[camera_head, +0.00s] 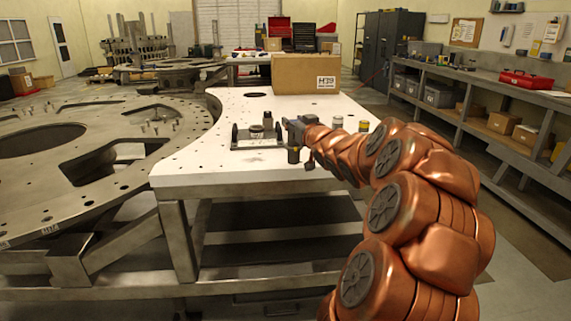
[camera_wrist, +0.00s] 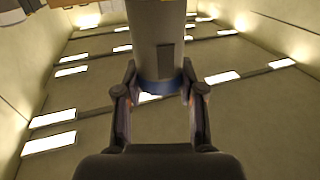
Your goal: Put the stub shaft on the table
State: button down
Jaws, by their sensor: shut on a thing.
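The stub shaft (camera_wrist: 158,45) is a grey cylinder with a dark slot in its side and a blue band near its lower end in the wrist view. My gripper (camera_wrist: 159,92) has one finger on each side of it by the blue band, shut on it. The shaft's far end runs out of the top of that view. In the head view my gripper (camera_head: 292,138) is over the white-topped table (camera_head: 200,168), just right of a small dark fixture. The shaft is too small to make out clearly there, and I cannot tell whether it touches the table.
The dark fixture (camera_head: 258,143) with upright ends stands on the table. Two small cans, one pale (camera_head: 337,122) and one yellow (camera_head: 363,127), stand right of my gripper. A cardboard box (camera_head: 290,73) is behind. A big round metal plate (camera_head: 60,185) lies left. The table's front left is clear.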

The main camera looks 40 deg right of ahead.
jog(key=w+d+f+p, duration=0.1)
jog(key=w+d+f, duration=0.4)
jog(key=w+d, duration=0.3)
jog(key=shift+w+d+h, duration=0.15)
jog(key=shift+w+h, duration=0.15)
jog(key=shift+w, duration=1.9)
jog(key=shift+f, duration=0.1)
jog(key=c, duration=0.7)
grip_release()
